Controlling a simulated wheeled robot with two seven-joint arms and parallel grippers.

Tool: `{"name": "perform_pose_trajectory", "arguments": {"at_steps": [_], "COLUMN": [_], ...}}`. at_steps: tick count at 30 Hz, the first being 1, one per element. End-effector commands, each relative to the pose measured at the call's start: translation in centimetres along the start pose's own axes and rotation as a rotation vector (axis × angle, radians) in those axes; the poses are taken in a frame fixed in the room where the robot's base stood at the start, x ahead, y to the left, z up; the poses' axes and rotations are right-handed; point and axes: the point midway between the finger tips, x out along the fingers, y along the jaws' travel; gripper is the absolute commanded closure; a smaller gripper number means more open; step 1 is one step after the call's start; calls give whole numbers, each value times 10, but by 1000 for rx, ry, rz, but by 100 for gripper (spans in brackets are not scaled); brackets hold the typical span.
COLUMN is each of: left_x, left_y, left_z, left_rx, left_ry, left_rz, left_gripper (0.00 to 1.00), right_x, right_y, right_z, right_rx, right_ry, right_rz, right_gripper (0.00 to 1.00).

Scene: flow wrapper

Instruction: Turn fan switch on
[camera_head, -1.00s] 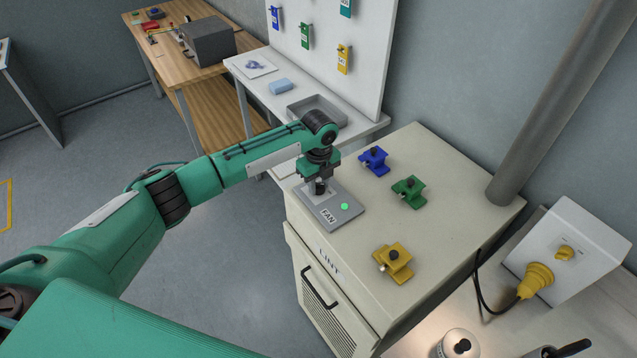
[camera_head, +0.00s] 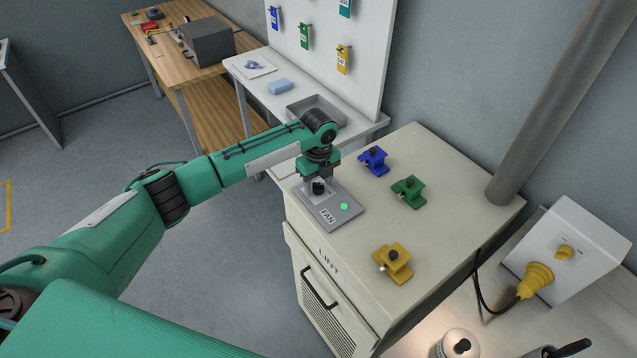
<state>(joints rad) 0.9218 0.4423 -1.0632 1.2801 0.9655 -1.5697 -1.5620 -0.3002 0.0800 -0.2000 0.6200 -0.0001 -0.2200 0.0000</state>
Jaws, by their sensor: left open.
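The fan switch panel, a grey plate labelled FAN (camera_head: 338,214), lies on top of the beige LINT cabinet (camera_head: 440,200). A round green light (camera_head: 344,206) shows lit on the plate. A black knob (camera_head: 319,188) stands at the plate's far left part. My left gripper (camera_head: 318,182) is directly over the knob, pointing down, with its jaws open. The fingers are small and partly hidden, so I cannot tell whether they touch the knob. My right gripper is not in view.
Blue (camera_head: 373,160), green (camera_head: 408,191) and yellow (camera_head: 393,263) clamp-like blocks sit on the cabinet right of the panel. A grey pipe (camera_head: 560,100) rises at the back right. A white box with a yellow plug (camera_head: 536,280) stands at the right.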

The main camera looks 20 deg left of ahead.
Motion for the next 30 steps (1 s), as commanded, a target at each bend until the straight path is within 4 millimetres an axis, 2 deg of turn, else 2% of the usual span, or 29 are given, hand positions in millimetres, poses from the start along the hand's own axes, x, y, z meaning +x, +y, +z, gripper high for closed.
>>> {"name": "perform_pose_trajectory", "arguments": {"at_steps": [5, 12, 18, 24, 30], "left_x": [-24, -80, -116, -133, -135], "left_y": [-1, -1, -1, -1, 0], "left_z": [1, 0, 0, 0, 0], "left_rx": [2, 2, 2, 1, 1], "left_ry": [-3, -3, -2, 0, 0], "left_rz": [-6, -6, -5, -2, -1], "left_gripper": [49, 49, 49, 49, 49], "right_x": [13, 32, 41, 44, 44], "right_y": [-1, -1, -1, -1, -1], "right_z": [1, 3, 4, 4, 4], "right_rx": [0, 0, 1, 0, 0], "right_ry": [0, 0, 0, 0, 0], "right_rz": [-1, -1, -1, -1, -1], "right_gripper": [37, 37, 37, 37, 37]}}
